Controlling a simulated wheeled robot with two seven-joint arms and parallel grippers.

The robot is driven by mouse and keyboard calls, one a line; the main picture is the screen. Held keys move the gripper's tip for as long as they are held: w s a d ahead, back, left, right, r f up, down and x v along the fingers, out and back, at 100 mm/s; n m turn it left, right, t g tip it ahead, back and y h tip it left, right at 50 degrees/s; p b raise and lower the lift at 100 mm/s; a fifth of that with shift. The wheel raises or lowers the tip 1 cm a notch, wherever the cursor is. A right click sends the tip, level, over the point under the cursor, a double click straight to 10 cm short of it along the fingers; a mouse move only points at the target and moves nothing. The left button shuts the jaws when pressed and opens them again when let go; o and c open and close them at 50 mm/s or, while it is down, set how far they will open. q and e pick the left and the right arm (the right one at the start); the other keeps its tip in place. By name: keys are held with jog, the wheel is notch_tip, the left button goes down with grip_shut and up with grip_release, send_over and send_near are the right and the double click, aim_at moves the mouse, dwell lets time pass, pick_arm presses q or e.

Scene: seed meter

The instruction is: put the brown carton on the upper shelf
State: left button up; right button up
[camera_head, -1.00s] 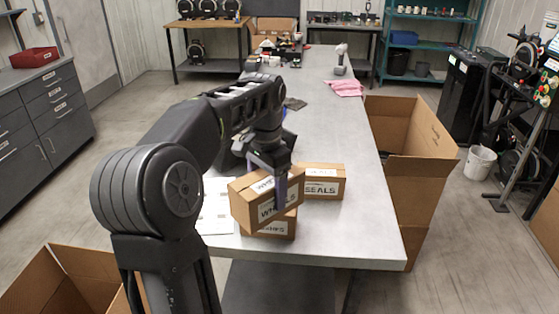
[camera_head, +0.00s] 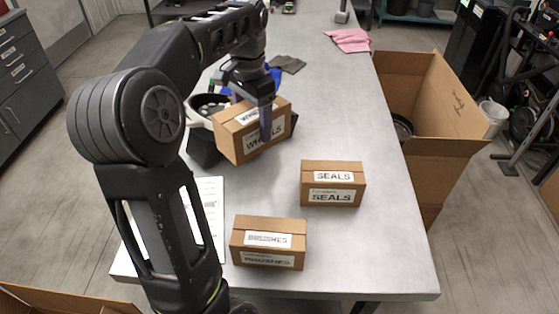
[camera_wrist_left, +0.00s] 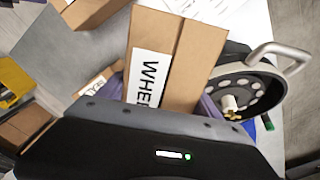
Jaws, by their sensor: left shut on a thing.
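My left gripper (camera_head: 264,116) is shut on a brown carton labelled WHEELS (camera_head: 238,141), with one finger down its front face. The carton is tilted and appears held above the table, in front of a black round device. In the left wrist view the same carton (camera_wrist_left: 177,58) sits between the purple fingers (camera_wrist_left: 163,100). Two other brown cartons stand on the table: SEALS (camera_head: 333,184) to the right and BRUSHES (camera_head: 268,243) nearer the front. No upper shelf is clearly seen; only the low part of a teal rack (camera_head: 410,17) shows. My right gripper is not in view.
The black device (camera_head: 207,104) with a perforated disc stands behind the carton; its metal handle (camera_wrist_left: 283,53) shows in the wrist view. A paper sheet (camera_head: 208,212) lies front left. An open cardboard box (camera_head: 455,100) stands right of the table (camera_head: 385,245). The table's right side is clear.

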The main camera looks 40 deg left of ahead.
pick_arm(q)
jog(key=shift+s+r, duration=0.1)
jog(key=shift+f, duration=0.4)
notch_tip(320, 180, down, 3)
jog(key=b, duration=0.2)
jog(key=shift+r+b, duration=0.2)
jog(key=shift+b, duration=0.2)
jog(key=p, duration=0.1)
send_over(258, 189)
notch_tip(258, 189, down, 10)
jog(key=shift+f, duration=0.15)
jog(key=shift+f, duration=0.1)
notch_tip(258, 189, down, 4)
jog(key=shift+p, duration=0.4)
jog(key=shift+f, duration=0.1)
jog(key=shift+f, duration=0.1)
